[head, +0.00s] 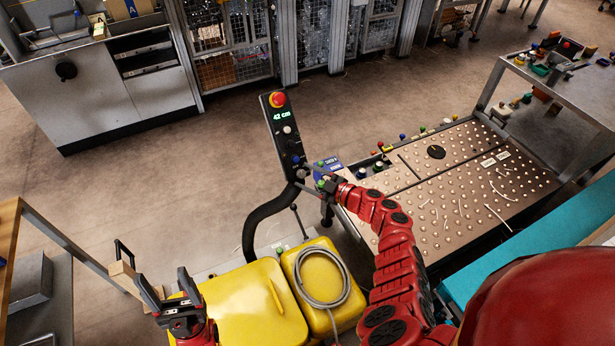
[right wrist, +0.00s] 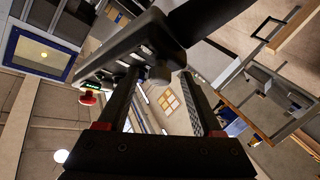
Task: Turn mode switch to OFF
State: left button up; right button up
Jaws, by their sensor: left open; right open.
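A black control panel (head: 283,135) stands tilted on a curved black post in the head view, with a red stop button, a green "42 cm" display and several knobs. A grey knob (right wrist: 158,75), which looks like the mode switch, shows between the fingers in the right wrist view; its marking is not readable. My right gripper (head: 312,174) is at the panel's lower end, open, one finger on each side of that knob. Whether the fingers touch it I cannot tell. My left gripper (head: 163,282) is open and empty, left of the yellow covers.
Yellow covers (head: 250,305) with a coiled grey cable (head: 320,278) lie below the panel. A perforated table (head: 450,180) with ball studs is to the right. A grey cabinet (head: 105,95) stands at the back left. Open floor (head: 150,190) lies left of the panel.

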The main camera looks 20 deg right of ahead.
jog(key=b+v, duration=0.1)
jog(key=v, duration=1.6)
jog(key=shift+s, duration=0.15)
